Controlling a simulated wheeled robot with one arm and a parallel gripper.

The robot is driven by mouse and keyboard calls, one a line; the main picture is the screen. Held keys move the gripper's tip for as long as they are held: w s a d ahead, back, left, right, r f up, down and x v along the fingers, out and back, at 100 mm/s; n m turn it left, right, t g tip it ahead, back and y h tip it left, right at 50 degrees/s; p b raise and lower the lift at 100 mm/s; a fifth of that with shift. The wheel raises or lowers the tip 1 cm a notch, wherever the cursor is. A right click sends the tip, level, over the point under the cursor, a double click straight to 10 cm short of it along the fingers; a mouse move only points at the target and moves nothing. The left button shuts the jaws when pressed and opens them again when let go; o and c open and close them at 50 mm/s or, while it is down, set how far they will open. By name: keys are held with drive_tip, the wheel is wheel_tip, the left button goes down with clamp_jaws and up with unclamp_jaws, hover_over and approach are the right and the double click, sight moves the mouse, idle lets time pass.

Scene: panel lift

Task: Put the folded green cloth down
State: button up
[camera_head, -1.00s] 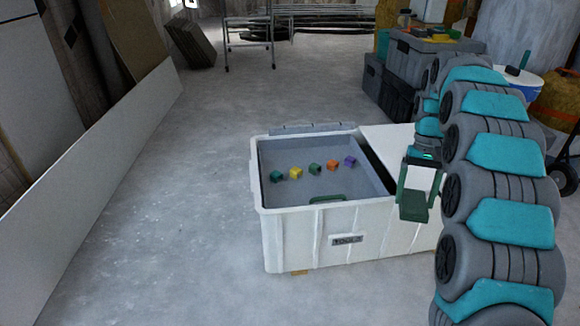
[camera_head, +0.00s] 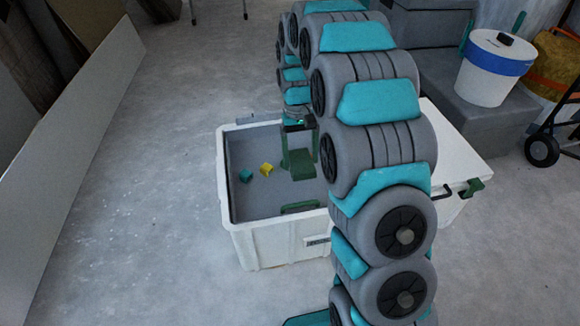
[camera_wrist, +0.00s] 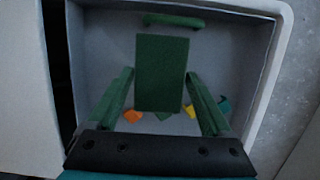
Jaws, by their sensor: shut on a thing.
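My gripper (camera_head: 300,148) is shut on the folded green cloth (camera_head: 303,165), a flat dark green rectangle. In the head view they are over the open grey interior of the white box (camera_head: 265,247). In the wrist view the cloth (camera_wrist: 161,72) sits between the two green fingers of my gripper (camera_wrist: 160,73), above the box floor. I cannot tell its exact height or whether its underside touches anything.
A teal cube (camera_head: 246,175) and a yellow cube (camera_head: 266,169) lie in the box. The wrist view shows an orange cube (camera_wrist: 132,116) close by the cloth. A green handle (camera_head: 302,207) is at the box's near wall. A white lid (camera_head: 455,135) lies right.

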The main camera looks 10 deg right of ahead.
wheel_tip(320, 180, down, 10)
drive_tip(key=shift+r, duration=0.1)
idle(0.4)
drive_tip(key=o, duration=1)
